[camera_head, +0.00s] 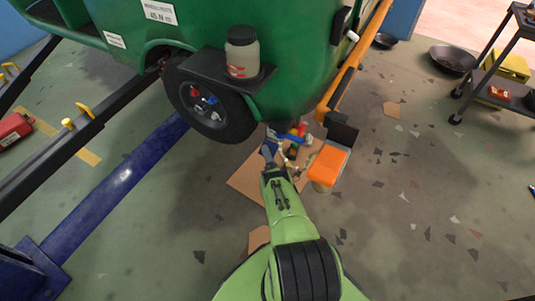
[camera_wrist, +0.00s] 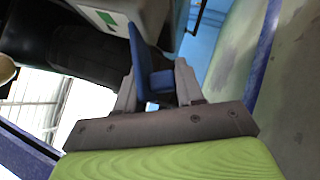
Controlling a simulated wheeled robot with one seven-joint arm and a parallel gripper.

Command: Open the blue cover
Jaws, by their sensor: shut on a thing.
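The blue cover (camera_wrist: 141,60) is an upright flat blue piece with a small block on its side, between the fingers in the wrist view. My gripper (camera_wrist: 157,88) is shut on it. In the head view, my gripper (camera_head: 271,152) is low beside the green rickshaw (camera_head: 285,65), just right of its wheel. A small blue part (camera_head: 289,138) shows there at the gripper's tip. It is too small to tell how far the cover is open.
A black wheel (camera_head: 209,100) is left of my arm. An orange-topped stool (camera_head: 328,165) stands close on the right. Cardboard (camera_head: 245,182) lies under the gripper. A blue lift beam (camera_head: 120,180) runs along the left. The floor at right is mostly clear.

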